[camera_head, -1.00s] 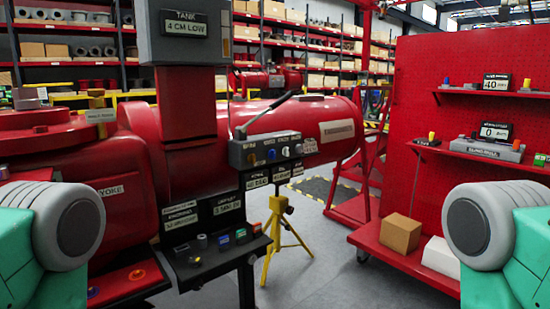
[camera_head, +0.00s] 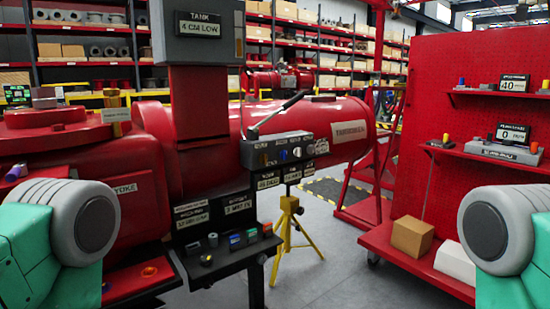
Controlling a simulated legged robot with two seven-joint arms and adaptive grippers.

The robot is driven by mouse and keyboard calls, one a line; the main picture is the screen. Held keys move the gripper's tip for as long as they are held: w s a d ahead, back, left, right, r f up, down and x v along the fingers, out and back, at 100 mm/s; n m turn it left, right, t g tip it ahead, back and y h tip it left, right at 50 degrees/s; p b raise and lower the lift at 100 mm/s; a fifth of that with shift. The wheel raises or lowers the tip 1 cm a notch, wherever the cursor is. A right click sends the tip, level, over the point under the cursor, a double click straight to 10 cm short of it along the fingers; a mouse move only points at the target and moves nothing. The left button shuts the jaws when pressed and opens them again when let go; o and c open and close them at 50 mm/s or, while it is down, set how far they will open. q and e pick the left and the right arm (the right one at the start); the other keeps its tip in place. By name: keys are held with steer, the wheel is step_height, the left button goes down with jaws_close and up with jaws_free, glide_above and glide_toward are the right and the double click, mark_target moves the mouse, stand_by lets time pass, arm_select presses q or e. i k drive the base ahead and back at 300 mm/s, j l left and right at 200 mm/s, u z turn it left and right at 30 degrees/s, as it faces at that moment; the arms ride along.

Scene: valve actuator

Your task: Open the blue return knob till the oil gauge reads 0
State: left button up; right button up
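The blue knob (camera_head: 283,154) is small and sits on the front of a dark control box (camera_head: 250,155), between a brass-coloured knob (camera_head: 266,159) and a white knob (camera_head: 297,152). A long lever (camera_head: 274,117) rises from the box top. A tank display (camera_head: 200,24) reads "4 CM LOW". Displays on the red panel at right read 40 (camera_head: 513,84) and 0 (camera_head: 512,134); their small captions are unreadable, so I cannot tell which is the oil gauge. My teal and grey arm parts show at both lower sides, apart from the box. Neither gripper is in view.
A ledge (camera_head: 225,252) with small coloured parts stands below the control box. A yellow tripod (camera_head: 289,225) stands behind it. A red cart (camera_head: 410,262) at right carries a cardboard box (camera_head: 411,237) and a white block (camera_head: 456,261). Grey floor lies between.

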mark_target(283, 154)
steer(key=i+l+u, duration=0.1)
steer(key=i+l, duration=0.2)
steer(key=i+l+u, duration=0.1)
steer(key=i+l, duration=0.2)
steer(key=l, duration=0.15)
steer(key=i+l+u, duration=0.15)
steer(key=i+l, duration=0.15)
steer(key=i+l+u, duration=0.1)
steer(key=i+l, duration=0.2)
steer(key=l, duration=0.25)
